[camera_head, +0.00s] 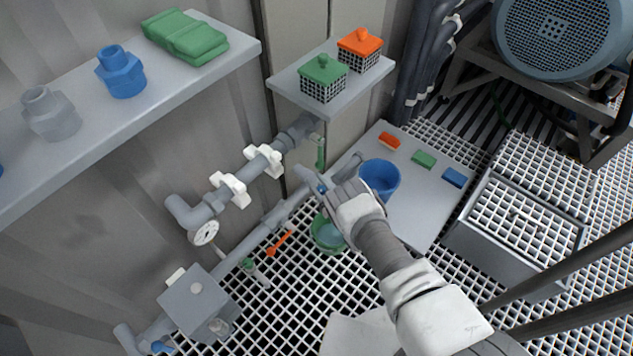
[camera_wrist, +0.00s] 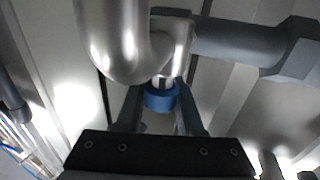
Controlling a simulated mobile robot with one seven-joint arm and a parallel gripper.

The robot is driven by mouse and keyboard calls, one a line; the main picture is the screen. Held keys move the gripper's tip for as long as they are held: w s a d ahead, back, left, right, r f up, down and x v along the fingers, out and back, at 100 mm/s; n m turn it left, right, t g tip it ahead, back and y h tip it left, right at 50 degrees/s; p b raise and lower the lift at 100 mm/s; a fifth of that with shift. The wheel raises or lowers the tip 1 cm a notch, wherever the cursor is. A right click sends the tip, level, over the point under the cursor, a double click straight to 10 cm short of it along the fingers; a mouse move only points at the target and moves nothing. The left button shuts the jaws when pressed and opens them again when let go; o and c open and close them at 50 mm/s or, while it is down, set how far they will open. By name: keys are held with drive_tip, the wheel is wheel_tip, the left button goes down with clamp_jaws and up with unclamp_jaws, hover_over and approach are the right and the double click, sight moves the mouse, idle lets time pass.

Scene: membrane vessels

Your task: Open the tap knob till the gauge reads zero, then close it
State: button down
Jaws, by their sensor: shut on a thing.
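A blue tap knob (camera_wrist: 160,97) sits below a curved silver pipe (camera_wrist: 120,40) in the wrist view. My gripper (camera_wrist: 161,108) has one finger on each side of the knob and is shut on it. In the head view my gripper (camera_head: 322,188) reaches the tap at the wall from the right, and a small patch of blue shows at its fingertips. The round white gauge (camera_head: 205,232) hangs under the wall pipe on the left. Its needle is too small to read.
A green bucket (camera_head: 327,238) stands on the grating below my gripper. A blue bucket (camera_head: 380,176) stands on a grey board to the right. An orange-handled valve (camera_head: 280,243) and a grey box (camera_head: 198,303) are low on the left. Shelves (camera_head: 130,100) line the wall above.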

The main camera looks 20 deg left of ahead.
drive_tip(key=shift+m+t+h, duration=0.3)
drive_tip(key=shift+t, duration=0.1)
drive_tip(key=shift+w+d+m+t+h, duration=0.15)
drive_tip(key=shift+d+m+t+h, duration=0.1)
drive_tip(key=shift+m+t+h, duration=0.85)
drive_tip(key=shift+w+d+m+t+h, duration=0.25)
drive_tip(key=shift+m+t+h, duration=0.3)
drive_tip(key=shift+m+h, duration=1.05)
drive_tip(key=shift+w+d+m+t+h, duration=0.1)
drive_tip(key=shift+d+m+t+h, duration=0.15)
drive_tip(key=shift+m+t+h, duration=1.15)
drive_tip(key=shift+n+g+h, duration=0.45)
drive_tip(key=shift+n+h, duration=0.05)
drive_tip(key=shift+h, duration=0.3)
drive_tip(key=c, duration=0.5)
unclamp_jaws()
drive_tip(key=shift+s+d, duration=0.15)
drive_tip(key=shift+s, duration=0.1)
